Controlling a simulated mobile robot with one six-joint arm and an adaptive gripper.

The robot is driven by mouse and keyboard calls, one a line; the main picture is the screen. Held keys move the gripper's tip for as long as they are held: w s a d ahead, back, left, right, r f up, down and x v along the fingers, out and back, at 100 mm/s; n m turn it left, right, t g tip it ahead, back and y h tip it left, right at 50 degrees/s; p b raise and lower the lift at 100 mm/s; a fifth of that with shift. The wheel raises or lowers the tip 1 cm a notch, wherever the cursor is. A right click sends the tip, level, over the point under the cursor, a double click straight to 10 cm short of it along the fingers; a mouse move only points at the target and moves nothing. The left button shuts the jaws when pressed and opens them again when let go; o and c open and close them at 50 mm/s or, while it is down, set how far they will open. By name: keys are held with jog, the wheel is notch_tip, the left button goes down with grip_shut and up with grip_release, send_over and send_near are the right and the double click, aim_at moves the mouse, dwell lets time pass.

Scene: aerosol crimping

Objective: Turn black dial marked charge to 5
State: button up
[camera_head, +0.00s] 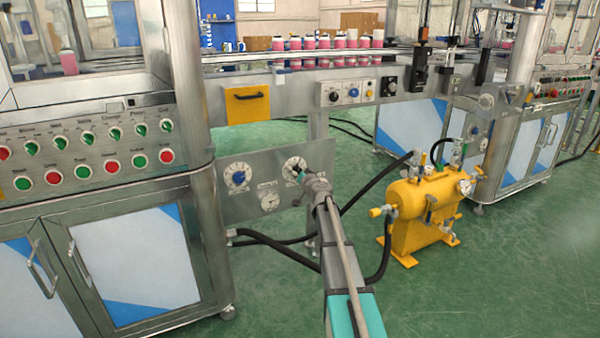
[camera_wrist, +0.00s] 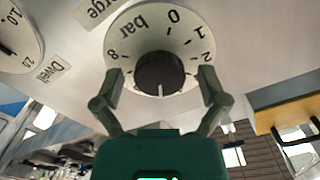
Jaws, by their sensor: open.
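The black dial (camera_wrist: 160,72) is a ribbed knob on a round white scale plate (camera_wrist: 140,28) marked bar, with 0, 2 and 8 readable. Its white line points to the bottom of the wrist view, roughly opposite the 0; the numbers there are hidden. A partly cut-off label ending in "rge" (camera_wrist: 96,10) sits beside the plate. My gripper (camera_wrist: 159,76) is open, with one finger on each side of the knob; I cannot tell whether they touch it. In the head view my gripper (camera_head: 299,174) is at the right-hand scale plate (camera_head: 291,162) and covers most of the knob.
A dial with a blue knob (camera_head: 237,178) is to the left on the same steel panel (camera_head: 262,183), and a small gauge (camera_head: 269,201) is below. A yellow tank (camera_head: 425,208) with black hoses stands to the right of my arm. Green floor is open in front.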

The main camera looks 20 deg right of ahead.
jog(key=c, duration=1.2)
jog(key=shift+o, duration=0.2)
jog(key=shift+m, duration=0.6)
jog(key=o, duration=1.2)
jog(key=shift+c, duration=0.2)
jog(key=s, duration=1.2)
jog(key=shift+d, duration=0.25)
